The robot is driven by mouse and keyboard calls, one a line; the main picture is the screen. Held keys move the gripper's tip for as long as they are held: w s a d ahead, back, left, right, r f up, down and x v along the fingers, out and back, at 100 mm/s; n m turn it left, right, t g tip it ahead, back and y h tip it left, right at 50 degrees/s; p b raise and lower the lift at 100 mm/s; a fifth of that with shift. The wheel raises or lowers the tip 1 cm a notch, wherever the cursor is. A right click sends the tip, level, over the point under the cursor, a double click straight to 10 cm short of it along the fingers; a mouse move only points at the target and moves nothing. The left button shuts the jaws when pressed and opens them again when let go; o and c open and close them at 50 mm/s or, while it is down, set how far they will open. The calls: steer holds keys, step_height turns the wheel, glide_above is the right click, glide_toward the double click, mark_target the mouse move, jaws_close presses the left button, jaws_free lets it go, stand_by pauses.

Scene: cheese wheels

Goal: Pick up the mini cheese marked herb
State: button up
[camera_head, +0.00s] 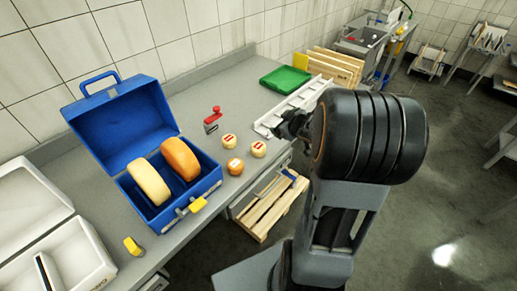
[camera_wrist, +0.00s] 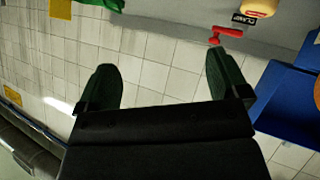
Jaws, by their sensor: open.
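Three mini cheeses stand close together on the grey counter in the head view: one at the back left (camera_head: 229,140), one at the right (camera_head: 259,148) and a more orange one at the front (camera_head: 235,166). The first two show dark red marks on top. The marks are too small to read, so I cannot tell which is herb. My gripper (camera_head: 284,126) is to the right of them, partly hidden by my arm. In the wrist view my gripper (camera_wrist: 161,65) is open and empty, with one mini cheese (camera_wrist: 262,5) at the top edge.
A blue open case (camera_head: 210,178) with two large cheese wheels stands left of the mini cheeses. A red clamp (camera_head: 215,115) is behind them. A white rack (camera_head: 299,104), a green tray (camera_head: 285,79) and wooden boards (camera_head: 335,66) lie further right. A yellow object (camera_head: 132,246) sits front left.

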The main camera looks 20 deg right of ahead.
step_height(320, 180, down, 5)
steer(key=s+n+y, duration=0.2)
steer(key=y, duration=0.2)
steer(key=g+y, duration=0.2)
steer(key=y, duration=0.2)
glide_toward(261, 147)
steer(key=shift+n, duration=0.4)
steer(key=x, duration=0.5)
steer(key=shift+a+f, duration=0.15)
steer(key=shift+f, duration=0.35)
steer(key=shift+w+r+p+x, duration=0.1)
steer(key=shift+p+x, duration=0.15)
steer(key=shift+x, duration=1.25)
steer(key=shift+w+r+p+x, duration=0.15)
steer(key=shift+p+x, duration=0.05)
steer(key=shift+x, duration=1.25)
steer(key=c, duration=1)
steer(key=shift+r, duration=0.15)
steer(key=shift+c, duration=0.2)
